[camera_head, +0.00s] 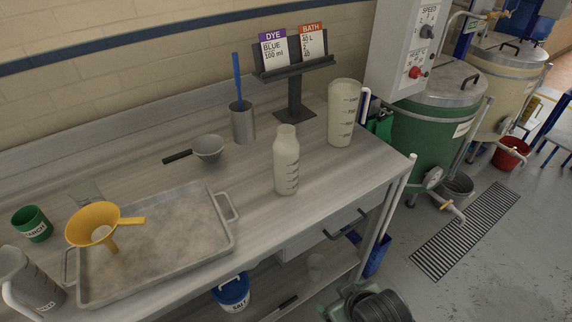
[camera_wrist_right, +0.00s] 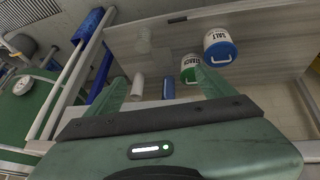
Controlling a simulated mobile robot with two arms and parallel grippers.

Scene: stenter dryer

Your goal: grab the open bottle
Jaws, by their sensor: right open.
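The open bottle (camera_head: 286,165), pale and translucent with dark marks on its side, stands upright on the worktop right of the middle in the head view. Its neck shows no cap. My right gripper (camera_head: 348,292) is at the bottom of the head view, in front of and lower than the worktop edge, well apart from the bottle. In the right wrist view its two green fingers (camera_wrist_right: 163,85) are spread with nothing between their tips. I cannot make out the bottle in that view. My left gripper is not in view.
A clear measuring jug (camera_head: 343,112) stands behind and right of the bottle, near a card stand (camera_head: 294,95) and steel cup (camera_head: 242,122). A metal tray (camera_head: 160,250) and yellow funnel (camera_head: 98,226) are left.

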